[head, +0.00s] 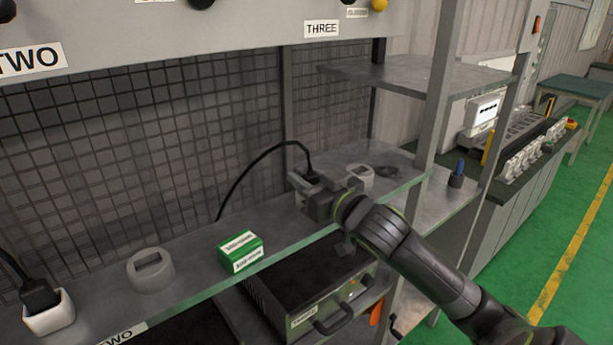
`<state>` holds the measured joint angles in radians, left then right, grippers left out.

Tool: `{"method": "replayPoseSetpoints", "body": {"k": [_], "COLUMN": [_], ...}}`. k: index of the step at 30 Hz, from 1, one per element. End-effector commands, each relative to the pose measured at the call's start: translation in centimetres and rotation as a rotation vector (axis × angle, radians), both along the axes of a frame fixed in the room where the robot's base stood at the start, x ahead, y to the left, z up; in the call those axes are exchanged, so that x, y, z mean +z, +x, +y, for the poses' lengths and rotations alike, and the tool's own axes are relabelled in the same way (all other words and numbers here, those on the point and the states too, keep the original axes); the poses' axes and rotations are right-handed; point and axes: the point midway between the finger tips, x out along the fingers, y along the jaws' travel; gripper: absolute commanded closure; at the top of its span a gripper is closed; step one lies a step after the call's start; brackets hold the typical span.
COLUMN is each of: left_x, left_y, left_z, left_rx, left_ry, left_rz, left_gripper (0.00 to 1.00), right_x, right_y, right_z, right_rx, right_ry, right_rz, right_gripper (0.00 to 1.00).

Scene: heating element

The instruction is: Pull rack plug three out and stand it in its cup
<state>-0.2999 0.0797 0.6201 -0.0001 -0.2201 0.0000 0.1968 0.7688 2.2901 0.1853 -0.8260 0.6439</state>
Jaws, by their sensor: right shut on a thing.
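The black rack plug three (312,177), with a black cable (248,172) arching from it down to the left, is at the jaws of my right gripper (311,188). The right gripper is shut on this plug, under the THREE label (322,28). The gripper hides the plug's lower part, so I cannot tell whether it still sits in a socket. A pale grey cup (361,174) stands on the shelf just right of the gripper. My left gripper is not in view.
A metal post (436,90) rises right of the pale cup. A dark unit (310,300) sits below.

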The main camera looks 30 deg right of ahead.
Motion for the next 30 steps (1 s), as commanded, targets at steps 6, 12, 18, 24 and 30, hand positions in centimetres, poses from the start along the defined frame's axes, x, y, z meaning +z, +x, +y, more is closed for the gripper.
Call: {"method": "replayPoseSetpoints", "body": {"k": [6,12,18,24,30], "left_x": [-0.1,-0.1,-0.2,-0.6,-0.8], "left_y": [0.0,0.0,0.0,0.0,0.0], "left_z": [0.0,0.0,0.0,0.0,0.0], "left_rx": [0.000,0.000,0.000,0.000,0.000], "left_ry": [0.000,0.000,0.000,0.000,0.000], "left_rz": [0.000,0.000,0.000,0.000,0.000], "left_gripper": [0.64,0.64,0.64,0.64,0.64], "right_x": [-0.2,-0.2,-0.2,-0.4,-0.5], "right_y": [0.0,0.0,-0.2,-2.2,-5.2], "right_z": [0.0,0.0,-0.1,-0.3,-0.5], "right_rx": [0.000,0.000,-0.001,-0.001,-0.001], "right_ry": [0.000,0.000,-0.002,-0.007,-0.009], "right_rz": [0.000,0.000,0.001,0.000,0.002], "right_gripper": [0.53,0.45,0.45,0.45,0.45]}}
